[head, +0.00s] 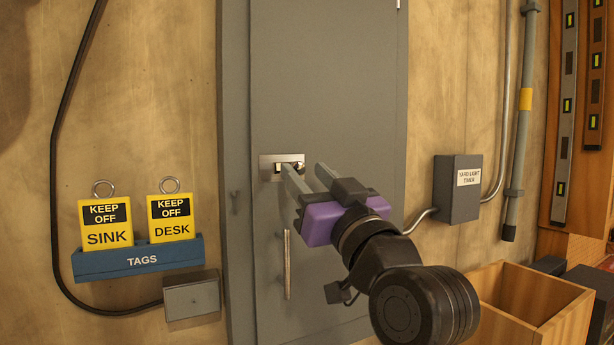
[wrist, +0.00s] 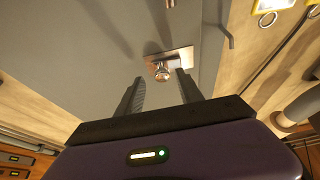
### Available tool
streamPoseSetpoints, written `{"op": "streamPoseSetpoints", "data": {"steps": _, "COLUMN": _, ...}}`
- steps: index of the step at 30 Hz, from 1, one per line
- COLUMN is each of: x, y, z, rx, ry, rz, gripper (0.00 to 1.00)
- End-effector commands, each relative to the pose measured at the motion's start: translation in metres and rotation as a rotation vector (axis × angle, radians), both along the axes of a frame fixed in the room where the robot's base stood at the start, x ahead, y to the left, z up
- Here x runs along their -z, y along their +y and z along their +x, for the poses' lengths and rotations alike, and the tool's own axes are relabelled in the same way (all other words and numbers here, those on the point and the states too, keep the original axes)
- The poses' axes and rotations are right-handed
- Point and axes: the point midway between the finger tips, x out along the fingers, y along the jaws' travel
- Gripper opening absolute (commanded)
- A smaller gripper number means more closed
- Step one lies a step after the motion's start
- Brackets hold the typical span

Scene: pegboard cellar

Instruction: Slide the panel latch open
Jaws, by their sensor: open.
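The panel latch is a small metal plate (head: 268,161) with a slot and a knob, set on the grey panel door (head: 330,90). The plate also shows in the wrist view (wrist: 180,54), with the round shiny knob (wrist: 162,73) standing out from it. My gripper (head: 304,167) is open and reaches toward the door from the right front. In the wrist view the knob appears between the two fingertips (wrist: 161,78), with a gap on each side. How deep the fingers reach past the knob I cannot tell. The left finger partly hides the latch in the head view.
A vertical metal handle (head: 287,265) is on the door below the latch. A blue tag holder (head: 135,262) with two yellow tags hangs at left. A grey timer box (head: 458,190) is on the wall at right, above an open wooden box (head: 540,290).

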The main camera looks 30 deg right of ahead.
Motion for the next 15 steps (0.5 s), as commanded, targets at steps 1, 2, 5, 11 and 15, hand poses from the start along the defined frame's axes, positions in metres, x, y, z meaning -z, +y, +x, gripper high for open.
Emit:
{"op": "streamPoseSetpoints", "data": {"steps": 1, "x": 0.005, "y": 0.0, "z": -0.006, "rx": 0.002, "ry": -0.001, "rz": -0.001, "gripper": 0.44}}
{"op": "streamPoseSetpoints", "data": {"steps": 2, "x": 0.007, "y": 0.0, "z": -0.011, "rx": 0.002, "ry": -0.001, "rz": -0.001, "gripper": 0.44}}
{"op": "streamPoseSetpoints", "data": {"steps": 5, "x": 0.014, "y": -0.001, "z": -0.026, "rx": 0.003, "ry": -0.001, "rz": -0.001, "gripper": 0.44}}
{"op": "streamPoseSetpoints", "data": {"steps": 11, "x": 0.024, "y": -0.001, "z": -0.053, "rx": 0.004, "ry": -0.001, "rz": -0.001, "gripper": 0.44}}
{"op": "streamPoseSetpoints", "data": {"steps": 15, "x": 0.028, "y": -0.001, "z": -0.063, "rx": 0.002, "ry": 0.001, "rz": 0.0, "gripper": 0.44}}
